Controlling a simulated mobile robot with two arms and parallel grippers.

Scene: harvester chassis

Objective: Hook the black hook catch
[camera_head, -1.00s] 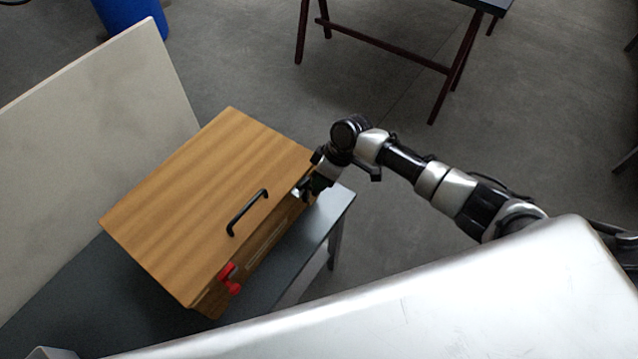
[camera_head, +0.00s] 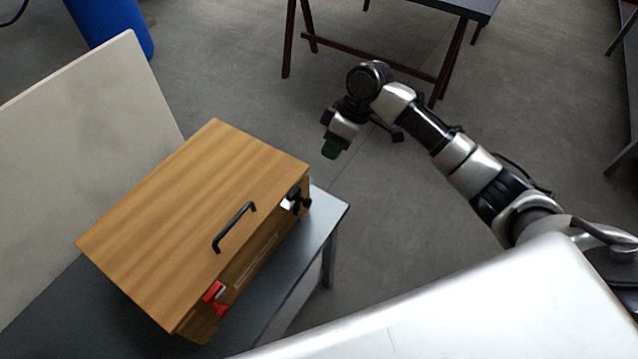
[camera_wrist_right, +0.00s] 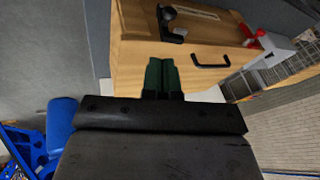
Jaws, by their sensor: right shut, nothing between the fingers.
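The black hook catch (camera_head: 298,199) is on the front of the wooden box, near its right end. In the right wrist view the black hook catch (camera_wrist_right: 171,24) shows at the top, beyond the fingers. I cannot tell whether its hook is engaged. My right gripper (camera_head: 331,152) is apart from the box, off to the right of the catch. Its green fingers (camera_wrist_right: 161,76) are together with nothing between them in the right wrist view. My left gripper is not in view.
The wooden box (camera_head: 190,215) has a closed lid with a black handle (camera_head: 233,228) and a red catch (camera_head: 216,299) on its front. It stands on a grey table (camera_head: 318,225). A pale board (camera_head: 85,150) stands behind. Open floor surrounds my right gripper.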

